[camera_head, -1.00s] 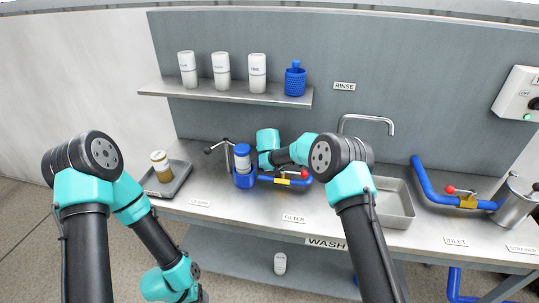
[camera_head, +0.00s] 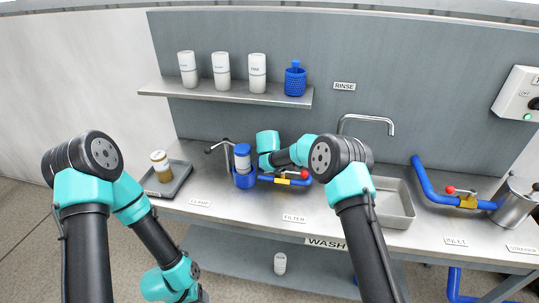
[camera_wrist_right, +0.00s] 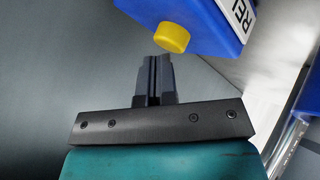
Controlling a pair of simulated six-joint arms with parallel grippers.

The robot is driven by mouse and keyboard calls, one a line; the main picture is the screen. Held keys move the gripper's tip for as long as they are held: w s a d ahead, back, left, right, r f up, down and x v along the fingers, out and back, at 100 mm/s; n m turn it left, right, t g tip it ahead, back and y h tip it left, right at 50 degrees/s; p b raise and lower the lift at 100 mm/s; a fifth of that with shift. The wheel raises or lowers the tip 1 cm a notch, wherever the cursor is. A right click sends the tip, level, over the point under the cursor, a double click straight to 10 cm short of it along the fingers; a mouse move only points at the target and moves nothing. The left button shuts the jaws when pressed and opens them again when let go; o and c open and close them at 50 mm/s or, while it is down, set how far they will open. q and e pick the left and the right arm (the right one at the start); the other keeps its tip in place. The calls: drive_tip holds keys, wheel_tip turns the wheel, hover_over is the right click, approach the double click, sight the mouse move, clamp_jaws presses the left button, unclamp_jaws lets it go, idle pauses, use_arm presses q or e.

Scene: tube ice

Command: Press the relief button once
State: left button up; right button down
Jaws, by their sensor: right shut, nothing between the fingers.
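The yellow relief button (camera_wrist_right: 172,37) sticks out from a blue housing (camera_wrist_right: 205,15) with a partly cut-off label reading "REL" in the right wrist view. My right gripper (camera_wrist_right: 163,58) is shut and empty. Its fingertips are just below the button, slightly to its left in the picture; I cannot tell whether they touch it. In the head view my right wrist (camera_head: 267,143) is beside the blue filter unit (camera_head: 244,181), and its fingers cannot be made out. My left arm hangs at the front left, with its gripper out of view.
A T-shaped clamp handle (camera_head: 222,146) and a red-handled valve (camera_head: 303,175) flank the filter unit. A grey tray (camera_head: 180,178) holding a jar (camera_head: 161,166) is to the left. A sink (camera_head: 393,205) is to the right. Bottles stand on the shelf (camera_head: 225,93).

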drive_tip(key=shift+f, duration=0.4)
idle(0.3)
drive_tip(key=shift+r, duration=1.05)
drive_tip(key=shift+r, duration=2.55)
drive_tip(key=shift+s+d, duration=0.1)
